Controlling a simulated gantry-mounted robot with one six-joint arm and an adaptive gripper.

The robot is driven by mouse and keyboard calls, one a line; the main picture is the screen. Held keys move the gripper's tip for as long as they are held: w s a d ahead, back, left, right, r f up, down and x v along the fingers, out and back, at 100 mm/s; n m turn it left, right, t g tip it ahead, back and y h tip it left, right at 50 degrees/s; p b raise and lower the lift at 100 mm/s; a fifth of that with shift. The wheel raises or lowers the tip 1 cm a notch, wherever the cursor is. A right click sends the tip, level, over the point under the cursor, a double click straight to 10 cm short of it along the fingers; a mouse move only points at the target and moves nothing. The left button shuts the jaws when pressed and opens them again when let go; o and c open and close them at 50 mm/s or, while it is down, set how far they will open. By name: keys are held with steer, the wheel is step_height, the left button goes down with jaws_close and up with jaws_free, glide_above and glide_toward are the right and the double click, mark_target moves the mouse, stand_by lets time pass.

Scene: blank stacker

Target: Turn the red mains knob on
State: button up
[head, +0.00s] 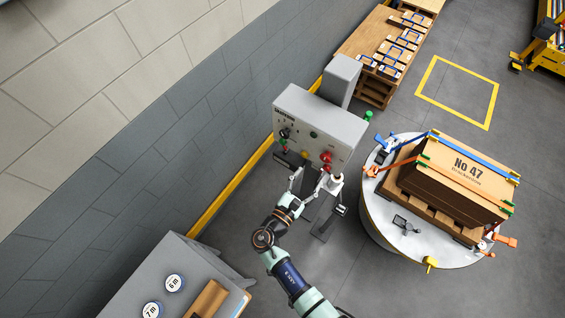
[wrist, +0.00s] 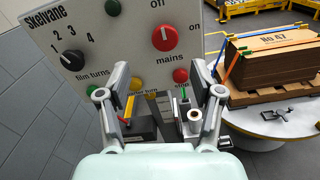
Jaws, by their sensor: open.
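The red mains knob (wrist: 163,38) is on the upright grey control panel (wrist: 120,45), above the label "mains". Its white mark points up toward "off"; "on" is printed to its right. In the head view the knob (head: 326,157) is on the panel's lower right. My gripper (wrist: 160,82) is open and empty, its fingers spread in front of the panel's lower edge, below the knob in the wrist view. In the head view my gripper (head: 311,178) is close to the panel front. I cannot tell whether a finger touches anything.
A black selector knob (wrist: 72,60) and a red stop button (wrist: 180,75) share the panel. A round turntable (head: 375,215) with a strapped crate (head: 465,180) stands to the right. A grey cabinet (head: 150,275) is at lower left, and a wall runs along the left.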

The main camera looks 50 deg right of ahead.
mark_target(325, 160)
steer(key=d, duration=0.8)
steer(key=shift+s+d+p, duration=0.2)
steer(key=shift+d+p, duration=0.05)
steer(key=shift+p, duration=0.1)
steer(key=c, duration=1.1)
steer(key=shift+c, duration=0.2)
